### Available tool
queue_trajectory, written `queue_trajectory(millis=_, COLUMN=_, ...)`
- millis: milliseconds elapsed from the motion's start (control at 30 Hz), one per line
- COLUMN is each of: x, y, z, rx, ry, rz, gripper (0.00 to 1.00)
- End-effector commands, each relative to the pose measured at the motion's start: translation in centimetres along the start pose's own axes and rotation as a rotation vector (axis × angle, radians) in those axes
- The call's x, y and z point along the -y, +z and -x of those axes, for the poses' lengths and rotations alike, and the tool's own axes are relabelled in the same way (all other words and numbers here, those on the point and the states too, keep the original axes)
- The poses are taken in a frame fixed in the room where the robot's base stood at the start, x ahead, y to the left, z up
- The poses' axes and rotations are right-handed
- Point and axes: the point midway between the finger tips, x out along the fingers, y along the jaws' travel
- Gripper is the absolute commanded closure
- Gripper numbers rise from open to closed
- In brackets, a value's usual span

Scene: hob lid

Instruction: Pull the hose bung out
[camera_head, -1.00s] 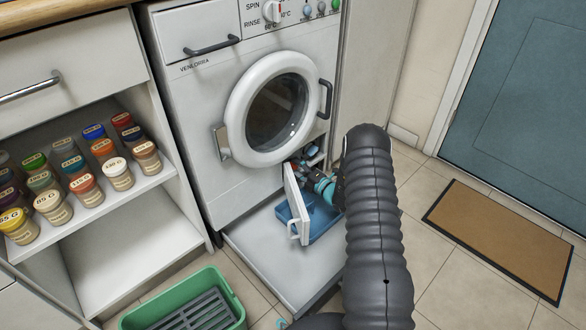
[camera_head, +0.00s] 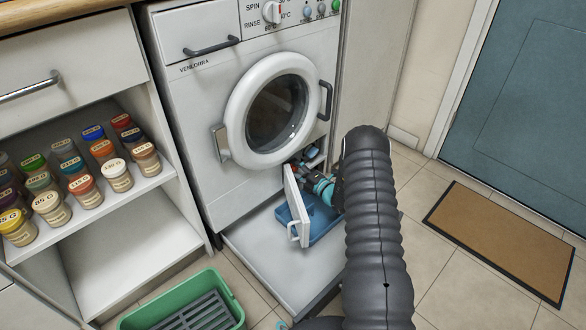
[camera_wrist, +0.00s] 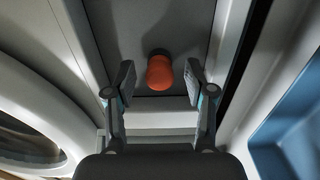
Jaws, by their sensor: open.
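The hose bung (camera_wrist: 160,72) looks orange and rounded in the wrist view, sticking out of a dark grey recess. My gripper (camera_wrist: 160,84) is open, with one finger on each side of the bung and a gap on both sides. In the head view my gripper (camera_head: 322,186) is partly hidden by my arm, at the low opening of the washing machine (camera_head: 207,128). The bung cannot be made out clearly in the head view.
A small white flap (camera_head: 296,207) hangs open beside the opening. A blue tray (camera_head: 325,222) lies below it. The round door (camera_head: 232,118) is shut above. A green crate (camera_head: 232,300) and a brown mat (camera_head: 500,240) lie on the floor.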

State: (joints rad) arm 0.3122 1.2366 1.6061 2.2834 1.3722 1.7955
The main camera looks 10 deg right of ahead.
Motion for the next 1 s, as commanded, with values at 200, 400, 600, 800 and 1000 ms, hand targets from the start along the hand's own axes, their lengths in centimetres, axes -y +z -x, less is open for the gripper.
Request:
queue_trajectory(millis=200, x=-0.02, y=0.0, z=0.0, rx=0.0, ry=0.0, rz=0.0, gripper=0.46)
queue_trajectory(millis=400, x=0.0, y=-0.01, z=0.0, rx=0.0, ry=0.0, rz=0.0, gripper=0.46)
queue_trajectory(millis=600, x=0.04, y=-0.01, z=0.01, rx=0.0, ry=0.0, rz=0.0, gripper=0.46)
queue_trajectory(millis=800, x=-0.02, y=-0.01, z=0.01, rx=0.0, ry=0.0, rz=0.0, gripper=0.46)
queue_trajectory(millis=1000, x=-0.03, y=-0.01, z=0.0, rx=0.0, ry=0.0, rz=0.0, gripper=0.93)
